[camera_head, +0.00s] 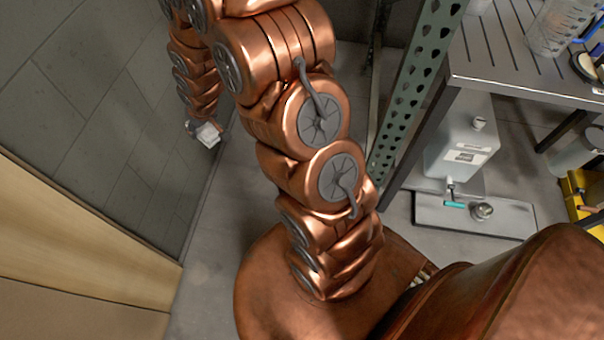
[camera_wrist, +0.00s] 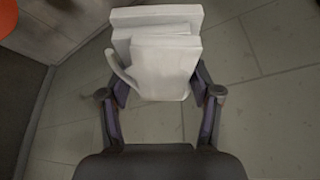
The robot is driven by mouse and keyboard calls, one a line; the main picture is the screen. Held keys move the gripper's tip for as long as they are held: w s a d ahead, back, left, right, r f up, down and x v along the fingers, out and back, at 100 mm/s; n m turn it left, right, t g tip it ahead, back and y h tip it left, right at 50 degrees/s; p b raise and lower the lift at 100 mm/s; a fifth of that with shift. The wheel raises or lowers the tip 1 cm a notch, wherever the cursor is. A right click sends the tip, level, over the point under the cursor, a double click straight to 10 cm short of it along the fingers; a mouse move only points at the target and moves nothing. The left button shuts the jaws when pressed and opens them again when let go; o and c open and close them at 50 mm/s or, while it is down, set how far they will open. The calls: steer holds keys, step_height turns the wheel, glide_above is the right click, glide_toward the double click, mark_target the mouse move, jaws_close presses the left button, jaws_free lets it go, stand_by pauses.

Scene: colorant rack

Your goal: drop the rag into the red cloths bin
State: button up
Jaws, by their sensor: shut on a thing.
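The rag (camera_wrist: 165,65) is a white folded cloth, held between the two fingers of my gripper (camera_wrist: 157,88) in the wrist view. A loose flap hangs at its left side. In the head view the rag (camera_head: 208,134) shows small and pale at the end of my arm, beside the dark tiled wall and above the floor. My gripper (camera_head: 196,127) is mostly hidden there. A red-orange rounded thing (camera_wrist: 7,17) is cut off at the top left corner of the wrist view; I cannot tell whether it is the red cloths bin. No bin shows in the head view.
A green perforated rack upright (camera_head: 415,75) and a slatted metal shelf (camera_head: 520,60) stand right of my arm. A white jug (camera_head: 462,140) and a grey platform (camera_head: 470,215) sit below. A wooden panel (camera_head: 70,240) is at left. Grey floor (camera_head: 205,270) lies between.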

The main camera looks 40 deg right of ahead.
steer(key=w+d+f+b, duration=0.2)
steer(key=d+f+b, duration=1.3)
steer(key=d+b, duration=0.35)
steer(key=s+d+f+b, duration=0.4)
steer(key=d+f+b, duration=0.2)
steer(key=d+b, duration=0.15)
steer(key=s+d+f+b, duration=0.5)
steer(key=d+f+b, duration=0.1)
steer(key=d, duration=0.2)
step_height(320, 180, down, 6)
steer(key=shift+w+r+b, duration=0.1)
steer(key=shift+w+b, duration=0.05)
steer(key=shift+b, duration=1.05)
steer(key=o, duration=1.2)
